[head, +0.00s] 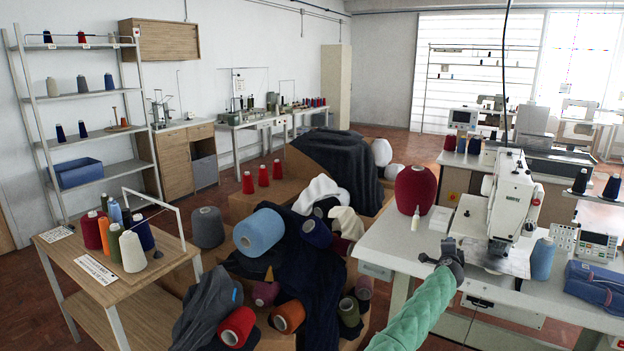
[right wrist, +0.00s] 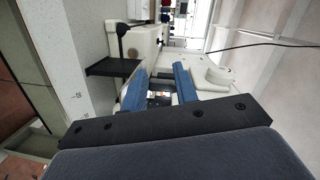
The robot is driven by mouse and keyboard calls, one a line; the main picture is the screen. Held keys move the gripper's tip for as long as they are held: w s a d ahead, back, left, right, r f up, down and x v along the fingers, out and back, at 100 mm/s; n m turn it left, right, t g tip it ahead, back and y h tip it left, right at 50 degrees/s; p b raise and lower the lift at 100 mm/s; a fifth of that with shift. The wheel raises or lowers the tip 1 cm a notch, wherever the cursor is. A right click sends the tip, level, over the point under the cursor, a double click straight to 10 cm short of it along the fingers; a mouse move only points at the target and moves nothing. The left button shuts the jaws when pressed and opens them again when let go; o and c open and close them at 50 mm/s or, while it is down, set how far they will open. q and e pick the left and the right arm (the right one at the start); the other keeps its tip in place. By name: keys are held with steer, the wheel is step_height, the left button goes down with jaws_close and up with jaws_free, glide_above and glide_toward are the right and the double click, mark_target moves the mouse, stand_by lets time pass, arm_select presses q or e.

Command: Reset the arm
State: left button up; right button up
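My right arm, in a green sleeve, comes into the head view from the bottom. Its dark gripper (head: 445,258) is in front of the white sewing table (head: 395,240), to the left of the white sewing machine (head: 512,205). In the right wrist view my right gripper (right wrist: 160,85) shows two blue finger pads standing apart with a gap between them. I see nothing held there. My left arm and left gripper are not in view.
A dark red yarn cone (head: 415,190) and a small white bottle (head: 415,220) stand on the sewing table. A blue cone (head: 542,258) and a blue bag (head: 595,290) are to the right. A heap of fabric and large spools (head: 258,232) lies to the left.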

step_height(320, 180, up, 8)
steer(key=a+n+t+y, duration=0.1)
steer(key=a+n+y, duration=0.1)
steer(key=n+y, duration=0.15)
steer(key=s+a+f+n+g+y, duration=0.3)
steer(key=s+a+n+g+y, duration=0.1)
steer(key=s+a+n, duration=0.65)
steer(key=s+a+f+n+g, duration=0.2)
steer(key=s+a+f, duration=0.4)
steer(key=s+f, duration=0.4)
steer(key=s+a+f+n+g, duration=0.2)
steer(key=s+a+f, duration=0.4)
steer(key=s+f, duration=0.4)
steer(key=s+a+f+n+g, duration=0.25)
steer(key=s+a+f, duration=0.35)
steer(key=s+f, duration=0.4)
steer(key=s+f+g, duration=0.1)
steer(key=s+f, duration=0.4)
steer(key=s, duration=0.5)
steer(key=s+a+f+n+g, duration=0.1)
steer(key=s+f+g, duration=0.1)
steer(key=s+f, duration=0.4)
steer(key=s+a+f+g, duration=0.1)
steer(key=s+f, duration=0.4)
steer(key=s, duration=1)
steer(key=shift+f, duration=0.2)
steer(key=shift+y, duration=0.25)
